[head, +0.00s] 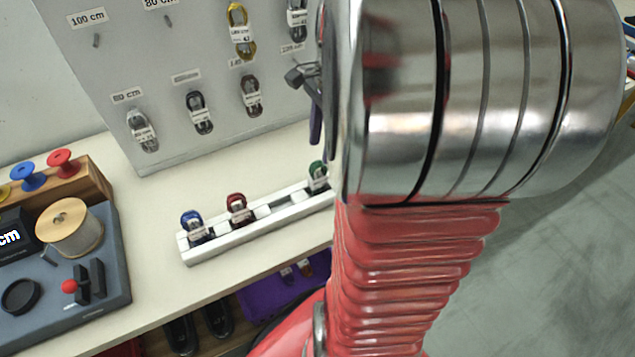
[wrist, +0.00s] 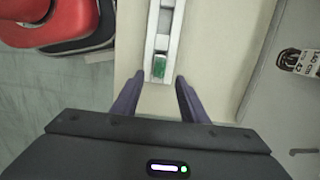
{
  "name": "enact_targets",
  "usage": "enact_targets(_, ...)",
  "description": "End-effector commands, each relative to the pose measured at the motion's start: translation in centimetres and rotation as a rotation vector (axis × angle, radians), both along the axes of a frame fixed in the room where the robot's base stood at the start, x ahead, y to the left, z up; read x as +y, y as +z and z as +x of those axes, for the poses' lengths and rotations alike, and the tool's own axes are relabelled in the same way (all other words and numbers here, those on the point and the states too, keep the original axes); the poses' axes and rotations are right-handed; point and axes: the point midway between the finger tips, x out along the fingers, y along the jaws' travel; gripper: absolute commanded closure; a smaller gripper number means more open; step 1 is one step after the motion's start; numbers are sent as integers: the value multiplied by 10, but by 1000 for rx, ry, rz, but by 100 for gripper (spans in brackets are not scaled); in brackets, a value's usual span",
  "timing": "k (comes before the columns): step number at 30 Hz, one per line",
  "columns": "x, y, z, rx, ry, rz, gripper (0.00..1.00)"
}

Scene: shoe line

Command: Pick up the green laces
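The green laces (wrist: 159,67) lie in the near end slot of a white rack in the wrist view. In the head view the green laces (head: 318,170) show at the right end of the rack (head: 262,232), partly hidden by my arm. In the head view only a purple finger (head: 316,122) shows beside my arm.
Blue laces (head: 194,226) and red laces (head: 238,208) sit in other rack slots. A grey board (head: 180,60) with hanging laces stands behind. A spool block (head: 95,180) and a dark blue station (head: 110,265) are at left. The table (head: 165,205) is clear around the rack.

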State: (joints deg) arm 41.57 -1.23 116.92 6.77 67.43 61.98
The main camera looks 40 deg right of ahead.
Motion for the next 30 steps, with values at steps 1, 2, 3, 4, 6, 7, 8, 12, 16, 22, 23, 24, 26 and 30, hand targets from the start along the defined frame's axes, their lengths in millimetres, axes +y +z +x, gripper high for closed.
enact_targets(1,1,-8,0,3,0,2,60)
enact_targets(2,2,-13,0,3,0,2,60)
enact_targets(3,3,-19,0,3,0,3,60)
enact_targets(4,3,-24,0,3,0,2,60)
enact_targets(6,5,-35,0,3,0,2,60)
enact_targets(7,5,-39,1,3,0,2,60)
enact_targets(8,5,-43,1,3,0,2,60)
enact_targets(12,6,-56,1,1,-1,1,60)
enact_targets(16,6,-58,2,0,-1,0,60)
enact_targets(22,6,-58,2,-1,-1,0,60)
enact_targets(23,6,-58,2,0,-1,0,60)
enact_targets(24,6,-59,2,0,-1,0,60)
enact_targets(26,6,-63,1,1,-1,1,60)
enact_targets(30,8,-78,1,2,-1,3,60)
